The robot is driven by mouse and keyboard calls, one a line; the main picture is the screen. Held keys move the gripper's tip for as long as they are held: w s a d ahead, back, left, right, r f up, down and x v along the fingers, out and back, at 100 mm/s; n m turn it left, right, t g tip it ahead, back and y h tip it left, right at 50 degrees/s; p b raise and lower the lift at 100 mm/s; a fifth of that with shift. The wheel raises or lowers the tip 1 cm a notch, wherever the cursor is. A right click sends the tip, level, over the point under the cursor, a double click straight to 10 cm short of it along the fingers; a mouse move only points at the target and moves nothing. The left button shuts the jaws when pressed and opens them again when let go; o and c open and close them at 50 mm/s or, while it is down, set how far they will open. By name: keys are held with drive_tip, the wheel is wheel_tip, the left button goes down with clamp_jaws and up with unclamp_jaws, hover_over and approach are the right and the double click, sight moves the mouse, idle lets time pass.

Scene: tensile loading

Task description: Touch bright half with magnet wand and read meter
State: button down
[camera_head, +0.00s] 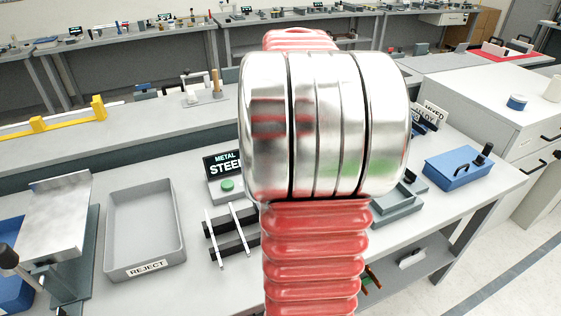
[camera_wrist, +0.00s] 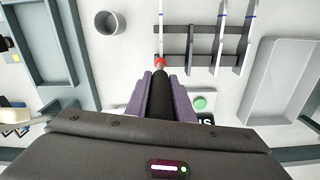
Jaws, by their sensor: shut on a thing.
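In the wrist view my gripper (camera_wrist: 159,95) is shut on the black magnet wand (camera_wrist: 160,98), whose red tip points up the picture. The tip appears at the lower end of a thin bright rod (camera_wrist: 161,32) with a blue mark, lying across a black rack (camera_wrist: 204,60); I cannot tell whether they touch. Several other bright rods lie to its right. The meter (camera_head: 222,163) in the head view has a green button and its display reads "METAL STEEL". In the wrist view its button (camera_wrist: 200,102) shows, the rest mostly hidden. My arm hides my gripper in the head view.
A grey tray labelled REJECT (camera_head: 113,240) stands left of the rack (camera_head: 232,246) in the head view. A blue box (camera_head: 456,170) is at the right. A grey cup (camera_wrist: 109,22) and a grey-blue tray (camera_wrist: 68,40) are at the wrist view's left.

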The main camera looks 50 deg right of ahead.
drive_tip(key=shift+r, duration=2.9)
drive_tip(key=shift+s, duration=0.1)
